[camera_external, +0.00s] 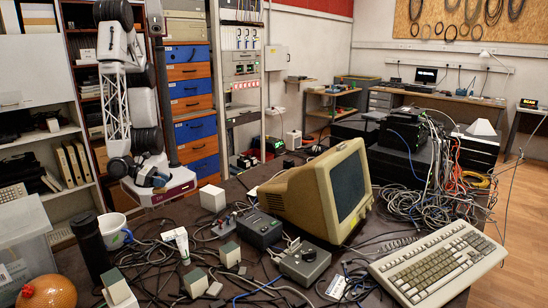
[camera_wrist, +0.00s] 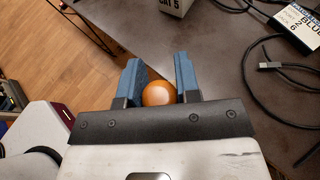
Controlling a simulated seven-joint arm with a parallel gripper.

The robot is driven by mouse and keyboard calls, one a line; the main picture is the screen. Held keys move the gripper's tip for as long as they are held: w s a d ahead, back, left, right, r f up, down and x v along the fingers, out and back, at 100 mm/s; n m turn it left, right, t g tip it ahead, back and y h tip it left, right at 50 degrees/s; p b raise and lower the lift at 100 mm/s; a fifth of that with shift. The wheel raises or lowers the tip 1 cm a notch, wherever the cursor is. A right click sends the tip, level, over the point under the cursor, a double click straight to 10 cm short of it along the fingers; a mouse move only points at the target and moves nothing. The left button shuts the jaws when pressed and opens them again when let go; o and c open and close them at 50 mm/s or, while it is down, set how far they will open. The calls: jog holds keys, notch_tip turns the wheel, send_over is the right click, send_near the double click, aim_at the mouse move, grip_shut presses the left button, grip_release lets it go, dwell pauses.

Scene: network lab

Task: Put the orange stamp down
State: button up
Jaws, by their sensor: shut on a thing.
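My gripper (camera_wrist: 158,68) has its two blue fingers on either side of the orange stamp (camera_wrist: 159,93), and it is shut on it. Only the stamp's round, shiny orange top shows in the wrist view; its lower part is hidden. The dark tabletop (camera_wrist: 222,60) lies below, with its edge and the wooden floor to the left. In the external view my gripper (camera_external: 156,181) is low at the left side, near the far edge of the table. The stamp is too small there to make out clearly. I cannot tell the gap between stamp and table.
A white box marked CAT 5 (camera_wrist: 175,6) stands ahead in the wrist view. A black-and-white box (camera_wrist: 297,24) and dark cables are at right. In the external view, a mug (camera_external: 114,230), black bottle (camera_external: 88,245), beige monitor (camera_external: 290,195) and keyboard (camera_external: 437,262) crowd the table.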

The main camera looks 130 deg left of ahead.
dwell(0.3)
jog(key=w+d, duration=0.1)
jog(key=w, duration=0.4)
jog(key=w+d+f, duration=0.1)
jog(key=w+d, duration=0.1)
jog(key=w, duration=0.3)
jog(key=w+d, duration=0.1)
jog(key=w, duration=0.4)
jog(key=shift+w+d+f, duration=0.2)
jog(key=shift+w+f, duration=0.05)
jog(key=shift+f, duration=1.75)
jog(key=shift+f, duration=0.1)
jog(key=o, duration=0.9)
jog(key=shift+s, duration=0.1)
jog(key=shift+v, duration=6)
